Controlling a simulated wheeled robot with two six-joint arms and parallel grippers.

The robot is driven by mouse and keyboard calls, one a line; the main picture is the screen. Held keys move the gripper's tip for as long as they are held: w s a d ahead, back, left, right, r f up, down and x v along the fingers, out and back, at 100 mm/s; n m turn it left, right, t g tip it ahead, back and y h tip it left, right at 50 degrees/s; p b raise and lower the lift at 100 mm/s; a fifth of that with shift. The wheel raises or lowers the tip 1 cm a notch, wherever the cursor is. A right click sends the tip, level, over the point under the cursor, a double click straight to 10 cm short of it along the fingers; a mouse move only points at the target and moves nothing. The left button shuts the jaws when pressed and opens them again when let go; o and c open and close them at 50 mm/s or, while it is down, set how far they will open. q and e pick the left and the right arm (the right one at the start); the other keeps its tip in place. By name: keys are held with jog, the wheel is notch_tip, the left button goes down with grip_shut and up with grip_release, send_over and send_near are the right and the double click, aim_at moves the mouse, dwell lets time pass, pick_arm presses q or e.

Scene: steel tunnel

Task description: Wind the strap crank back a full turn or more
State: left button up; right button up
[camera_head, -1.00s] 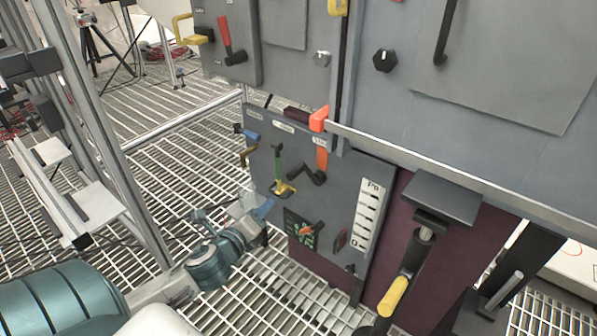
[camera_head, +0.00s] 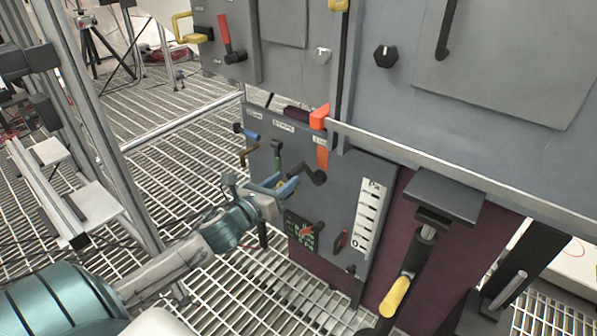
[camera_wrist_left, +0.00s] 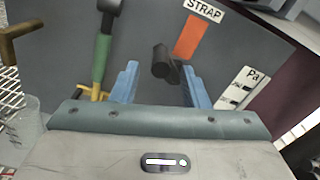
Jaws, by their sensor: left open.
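The strap crank (camera_head: 317,177) is a black arm with a knob on the grey panel, just below the orange strap (camera_head: 322,156). In the left wrist view the crank (camera_wrist_left: 161,62) shows its black knob facing me, below the STRAP label (camera_wrist_left: 203,10) and beside the orange strap (camera_wrist_left: 189,37). My left gripper (camera_head: 281,186) is open and empty, with blue fingers. In the left wrist view the fingers (camera_wrist_left: 160,88) stand left and right of the crank; I cannot tell whether they reach around it. My right gripper is not in view.
Left of the crank are a green-handled lever (camera_head: 277,153) with a yellow base and a brown-yellow handle (camera_head: 249,154). A red switch (camera_head: 341,240) and white gauge strip (camera_head: 368,218) sit lower right. A metal rail (camera_head: 430,163) crosses above. Grating floor lies left.

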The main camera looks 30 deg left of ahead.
aim_at(299, 169)
pick_arm(q)
jog(key=shift+w+d+b, duration=0.15)
jog(key=shift+w+b, duration=0.3)
jog(key=shift+w, duration=1.15)
jog(key=shift+w+d+b, duration=0.15)
jog(key=shift+w+b, duration=0.3)
jog(key=shift+w, duration=1.1)
grip_shut()
